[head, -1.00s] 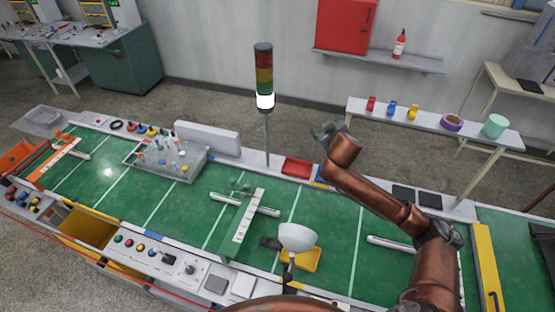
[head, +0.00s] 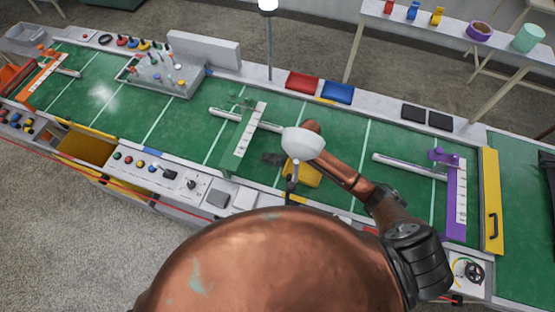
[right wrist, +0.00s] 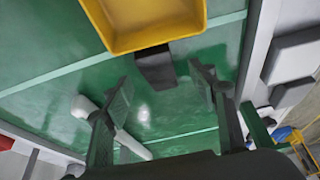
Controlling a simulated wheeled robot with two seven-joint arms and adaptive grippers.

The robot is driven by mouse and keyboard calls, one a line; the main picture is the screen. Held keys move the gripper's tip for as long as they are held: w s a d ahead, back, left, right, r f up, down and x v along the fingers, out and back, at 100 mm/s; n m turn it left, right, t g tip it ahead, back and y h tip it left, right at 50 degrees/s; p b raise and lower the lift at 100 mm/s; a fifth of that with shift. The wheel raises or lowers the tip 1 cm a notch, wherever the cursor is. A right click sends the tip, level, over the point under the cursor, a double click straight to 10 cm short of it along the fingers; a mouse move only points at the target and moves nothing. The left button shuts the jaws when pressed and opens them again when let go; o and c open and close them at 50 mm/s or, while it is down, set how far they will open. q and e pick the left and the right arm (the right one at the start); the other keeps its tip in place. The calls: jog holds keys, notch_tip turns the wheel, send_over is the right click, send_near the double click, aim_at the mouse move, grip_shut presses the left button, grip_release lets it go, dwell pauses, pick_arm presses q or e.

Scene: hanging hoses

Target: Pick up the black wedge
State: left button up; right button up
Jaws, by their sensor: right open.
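In the right wrist view the black wedge (right wrist: 155,68) touches or nearly touches the edge of the yellow tray (right wrist: 150,45). My right gripper (right wrist: 160,90) is open and empty, its two fingers on either side of the view with the wedge beyond and between them. My left gripper is not in view.
A white ruler-like bar (head: 250,130) crosses a pale tube (head: 228,115) left of the wedge. A purple bar (head: 456,205) stands at the right. Green table between them is mostly clear.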

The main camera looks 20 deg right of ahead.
aim_at(278, 158)
jog(key=x, duration=0.4)
jog(key=shift+d+f, duration=0.15)
jog(key=c, duration=1.3)
